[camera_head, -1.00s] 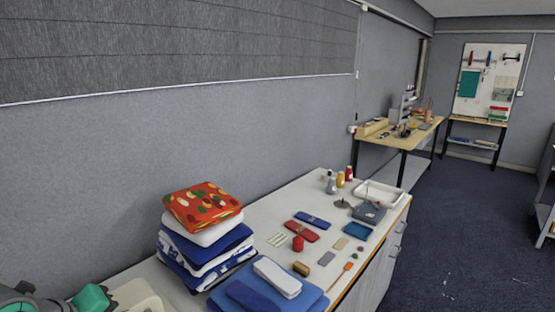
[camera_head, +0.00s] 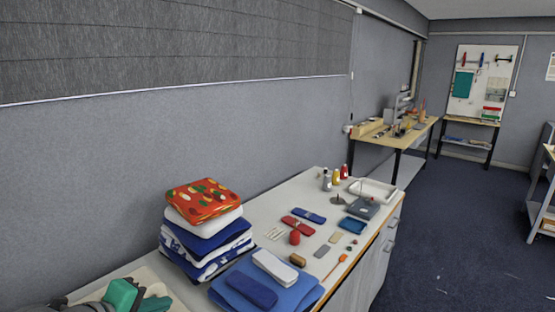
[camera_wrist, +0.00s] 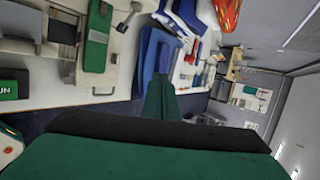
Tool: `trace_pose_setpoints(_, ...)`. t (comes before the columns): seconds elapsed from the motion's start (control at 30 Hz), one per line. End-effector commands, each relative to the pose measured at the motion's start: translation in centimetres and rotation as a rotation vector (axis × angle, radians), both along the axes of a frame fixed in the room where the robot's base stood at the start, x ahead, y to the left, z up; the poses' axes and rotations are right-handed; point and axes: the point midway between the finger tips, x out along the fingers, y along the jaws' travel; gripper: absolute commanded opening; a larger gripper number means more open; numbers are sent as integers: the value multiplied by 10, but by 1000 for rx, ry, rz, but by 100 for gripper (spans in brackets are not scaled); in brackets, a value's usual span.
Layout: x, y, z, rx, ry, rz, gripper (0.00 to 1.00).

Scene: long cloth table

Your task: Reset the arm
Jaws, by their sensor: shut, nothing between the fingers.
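My gripper (camera_wrist: 161,92) shows in the wrist view as green fingers, shut together with nothing between them. It hangs in the air, with the long table and blue folded cloths beyond its tips. In the head view, the long table (camera_head: 330,186) runs along the wall. A teal-green shape (camera_head: 120,293) and dark grey parts sit at the lower left edge there; they are cut off, and I cannot tell whether they are my arm.
A stack of folded cloths, red patterned on top (camera_head: 203,200), stands beside a blue folded cloth (camera_head: 250,290). Several small items, bottles (camera_head: 335,178) and a white tray (camera_head: 373,188) lie farther along. Open floor (camera_head: 450,235) lies to the right.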

Motion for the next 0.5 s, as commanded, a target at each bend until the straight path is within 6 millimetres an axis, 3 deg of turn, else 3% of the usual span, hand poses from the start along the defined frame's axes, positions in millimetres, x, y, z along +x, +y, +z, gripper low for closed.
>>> trace_pose_setpoints(0.3,53,-77,-5,-401,-176,121,0)
trace_pose_setpoints(0.5,70,-116,-16,-681,-243,223,0)
